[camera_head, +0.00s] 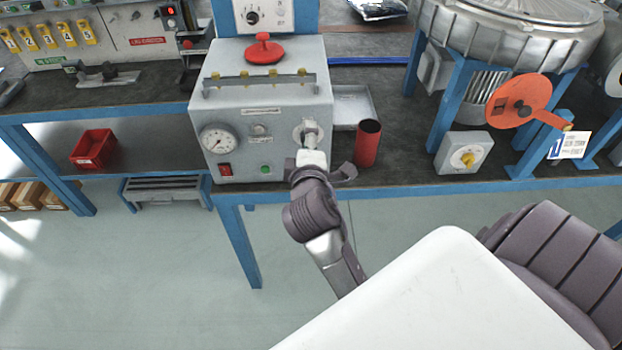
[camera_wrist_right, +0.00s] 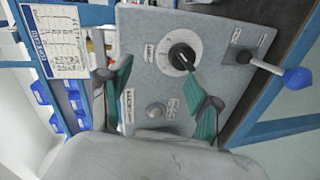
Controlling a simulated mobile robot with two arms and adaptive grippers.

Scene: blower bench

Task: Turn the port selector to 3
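In the right wrist view, a black knob with a pale pointer mark sits on a round white dial (camera_wrist_right: 183,57) on a grey panel (camera_wrist_right: 145,30). It looks like the port selector; its numbers are too small to read. My right gripper (camera_wrist_right: 163,92) is open and empty, its teal-padded fingers apart on the near side of the dial, not touching the knob. The right gripper is outside the head view. In the head view my left gripper (camera_head: 317,168) is at the front right of a grey box (camera_head: 265,115), below a silver fitting (camera_head: 308,133). Its grip is unclear.
A blue-ended lever (camera_wrist_right: 297,78) projects right of the dial, and a round button (camera_wrist_right: 155,112) sits lower left. A printed chart (camera_wrist_right: 57,42) hangs left. A red cylinder (camera_head: 368,143) stands beside the box, with an orange disc (camera_head: 520,100) farther right.

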